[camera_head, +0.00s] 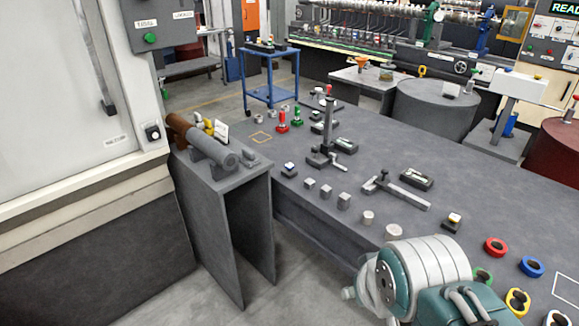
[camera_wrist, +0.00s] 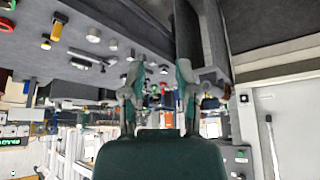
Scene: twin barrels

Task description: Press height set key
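A height gauge (camera_head: 327,130) with an upright dark column stands on the grey bench in the head view. Small dark instruments with pale displays lie beside it, one right of its base (camera_head: 344,145). I cannot make out which key is the height set key; any lettering is too small. In the wrist view, which looks upside down, my gripper (camera_wrist: 158,88) shows two green-and-grey fingers spread apart with nothing held between them. Bench objects show beyond the fingers, not touching them. In the head view my arm fills the bottom right and the fingers are not visible.
The grey bench (camera_head: 300,208) carries metal blocks (camera_head: 343,201), a small block with a blue top (camera_head: 289,169), one with a yellow top (camera_head: 454,220), and coloured rings (camera_head: 495,247). A side stand (camera_head: 222,185) holds a grey cylinder. Floor shows between stand and bench.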

